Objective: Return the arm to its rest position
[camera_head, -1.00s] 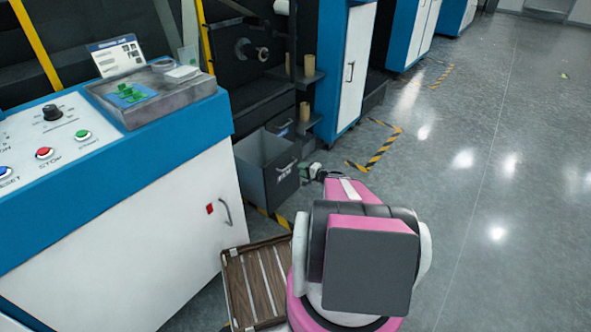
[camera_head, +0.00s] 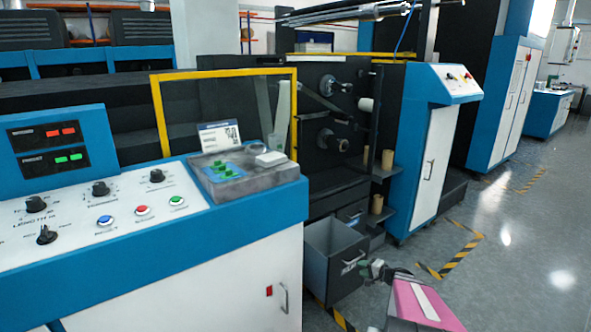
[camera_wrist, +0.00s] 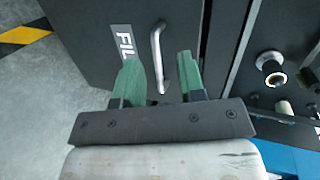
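Behind the fingers is the dark front of the grey bin, with a metal handle (camera_wrist: 157,55) and a label partly reading "FIL". In the head view my gripper (camera_head: 370,267) is small, low, near the front of the open grey bin (camera_head: 318,265). My pink arm runs down out of the picture's bottom edge. I cannot tell from these views whether a finger touches the bin.
The blue and white control console (camera_head: 150,225) stands at left, with a grey tray (camera_head: 245,183) on its top. The laminating machine (camera_head: 330,120) and a blue and white cabinet (camera_head: 432,150) stand behind. Yellow-black floor tape (camera_head: 455,262) marks the floor. Open floor lies at right.

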